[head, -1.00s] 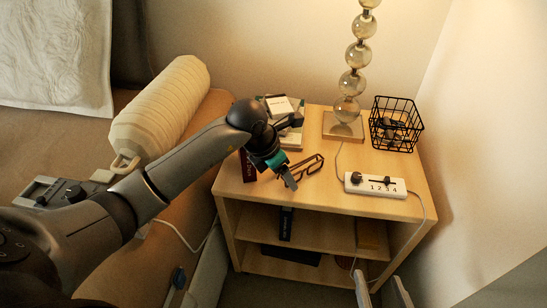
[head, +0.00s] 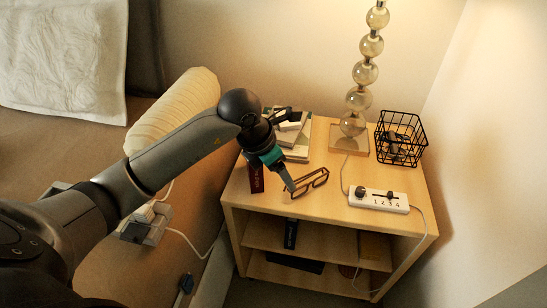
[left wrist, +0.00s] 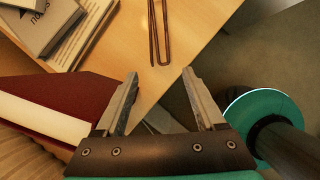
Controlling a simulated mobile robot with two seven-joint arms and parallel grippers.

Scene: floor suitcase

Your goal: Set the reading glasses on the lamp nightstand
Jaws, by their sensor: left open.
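The dark-framed reading glasses (head: 321,181) lie on the wooden top of the lamp nightstand (head: 338,206), near its front left part. The lamp (head: 364,72), with a stem of clear balls, stands at the back of that top. My left gripper (head: 289,187) is right beside the glasses, at their left end. In the left wrist view my left gripper (left wrist: 160,74) is open with nothing between its fingers. There the glasses (left wrist: 154,42) show as a thin brown frame ahead of the fingertips, apart from them. My right gripper is not in view.
A dark red book (head: 256,178) stands close to my left gripper; it is large in the left wrist view (left wrist: 62,95). Stacked books (head: 300,152) lie behind. A black wire basket (head: 401,137) and a numbered white switch strip (head: 379,199) occupy the right side.

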